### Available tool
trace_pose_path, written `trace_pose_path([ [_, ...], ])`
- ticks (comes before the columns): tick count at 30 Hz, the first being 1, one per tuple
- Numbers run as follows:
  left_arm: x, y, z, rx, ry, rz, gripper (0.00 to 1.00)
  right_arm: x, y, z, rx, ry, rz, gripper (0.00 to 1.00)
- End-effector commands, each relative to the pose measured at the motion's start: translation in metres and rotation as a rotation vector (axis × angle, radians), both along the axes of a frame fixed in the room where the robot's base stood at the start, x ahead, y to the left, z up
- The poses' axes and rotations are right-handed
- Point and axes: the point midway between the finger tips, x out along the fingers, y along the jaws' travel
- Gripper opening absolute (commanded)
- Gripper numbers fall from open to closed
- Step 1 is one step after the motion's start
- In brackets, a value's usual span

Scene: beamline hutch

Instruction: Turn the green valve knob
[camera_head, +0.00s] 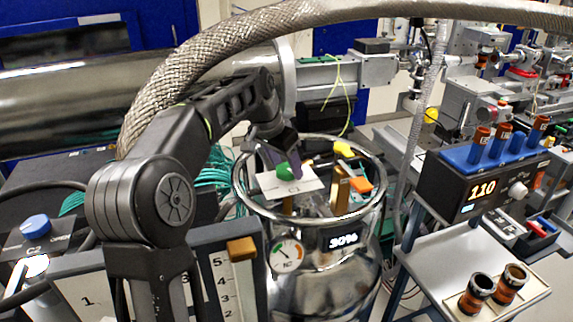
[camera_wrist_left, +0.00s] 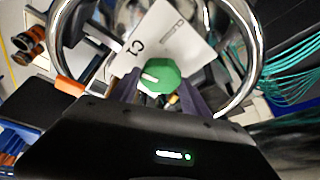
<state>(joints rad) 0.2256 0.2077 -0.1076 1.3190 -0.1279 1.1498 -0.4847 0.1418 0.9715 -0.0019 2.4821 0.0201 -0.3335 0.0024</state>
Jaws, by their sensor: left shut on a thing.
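The green valve knob (camera_head: 284,171) sits on a white plate labelled C1 (camera_head: 305,186) at the top of the shiny steel vessel. In the left wrist view the green knob (camera_wrist_left: 160,76) has a white pointer mark and lies between the fingers. My left gripper (camera_head: 279,160) reaches down from the upper left and is shut on the knob. In the left wrist view its fingers (camera_wrist_left: 165,92) are on either side of the knob. My right gripper is not in view.
A braided hose (camera_head: 190,62) arches over my left arm. A blue C2 knob (camera_head: 36,226) is at the far left.

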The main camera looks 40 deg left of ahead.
Motion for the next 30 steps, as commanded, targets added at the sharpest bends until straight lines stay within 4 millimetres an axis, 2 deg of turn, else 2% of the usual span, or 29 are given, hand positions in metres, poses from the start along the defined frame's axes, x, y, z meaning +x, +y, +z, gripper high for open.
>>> trace_pose_path([
  [6,0.0007,0.0021,0.0004,0.000,-0.001,-0.193,0.14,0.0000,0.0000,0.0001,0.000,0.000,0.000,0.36],
  [15,0.0011,0.0029,0.0007,0.001,-0.002,-0.383,0.14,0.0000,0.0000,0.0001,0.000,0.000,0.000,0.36],
  [30,0.0011,0.0029,0.0005,0.003,-0.001,-0.448,0.14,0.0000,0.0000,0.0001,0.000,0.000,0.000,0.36],
])
